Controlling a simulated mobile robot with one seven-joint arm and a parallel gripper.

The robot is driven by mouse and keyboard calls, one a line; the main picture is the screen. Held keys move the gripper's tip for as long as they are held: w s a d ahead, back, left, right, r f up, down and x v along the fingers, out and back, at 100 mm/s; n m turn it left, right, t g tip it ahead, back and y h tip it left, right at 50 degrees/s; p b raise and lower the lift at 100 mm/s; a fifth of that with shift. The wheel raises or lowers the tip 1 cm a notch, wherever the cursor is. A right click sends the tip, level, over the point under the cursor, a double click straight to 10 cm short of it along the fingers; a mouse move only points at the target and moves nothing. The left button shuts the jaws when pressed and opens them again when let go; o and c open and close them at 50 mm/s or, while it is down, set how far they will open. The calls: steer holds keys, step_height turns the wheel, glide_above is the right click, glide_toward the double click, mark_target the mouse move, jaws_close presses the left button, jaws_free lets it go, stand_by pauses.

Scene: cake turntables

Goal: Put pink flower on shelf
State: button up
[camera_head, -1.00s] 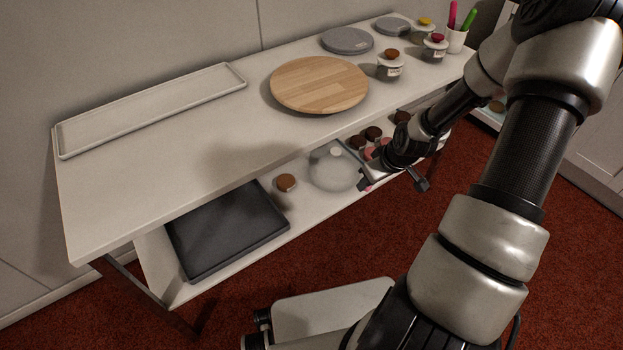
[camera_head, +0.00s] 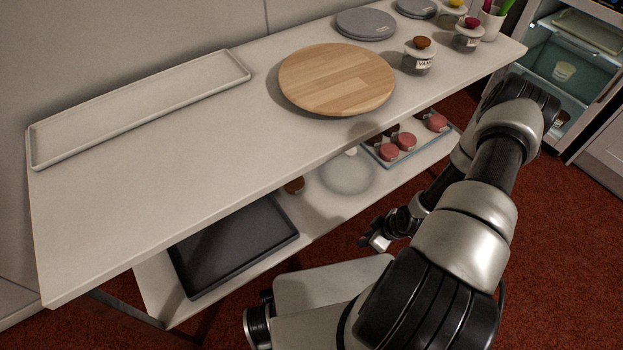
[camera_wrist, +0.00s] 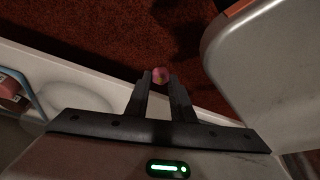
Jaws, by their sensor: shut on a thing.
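In the head view, my gripper (camera_head: 372,240) is low in front of the table, just off the lower shelf's front edge, over the red carpet. The flower cannot be made out there. The lower shelf (camera_head: 318,212) is white and runs under the tabletop. It bears a dark tray (camera_head: 235,245), a pale round dish (camera_head: 348,177) and a tray (camera_head: 408,152) of pink and brown round pieces.
The white tabletop (camera_head: 200,150) overhangs the lower shelf. It holds a wooden turntable (camera_head: 336,80), a long white tray (camera_head: 140,108), grey discs (camera_head: 366,24) and lidded jars (camera_head: 419,57). An open cabinet (camera_head: 572,60) stands at the right. Carpet lies clear at the right.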

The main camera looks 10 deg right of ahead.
steer(key=w+a, duration=0.3)
steer(key=w, duration=0.1)
steer(key=w+a+b, duration=0.1)
steer(key=w+a, duration=0.3)
steer(key=w+a+b, duration=0.1)
steer(key=w+a, duration=0.2)
steer(key=w, duration=0.1)
steer(key=shift+w+a, duration=0.2)
steer(key=shift+a, duration=0.1)
steer(key=shift+b+x, duration=0.95)
steer(key=shift+x, duration=0.8)
steer(key=shift+s+f, duration=0.15)
steer(key=shift+d+f, duration=0.1)
steer(key=o, duration=1)
steer(key=p+v, duration=0.3)
steer(key=v, duration=0.9)
steer(key=shift+p, duration=0.3)
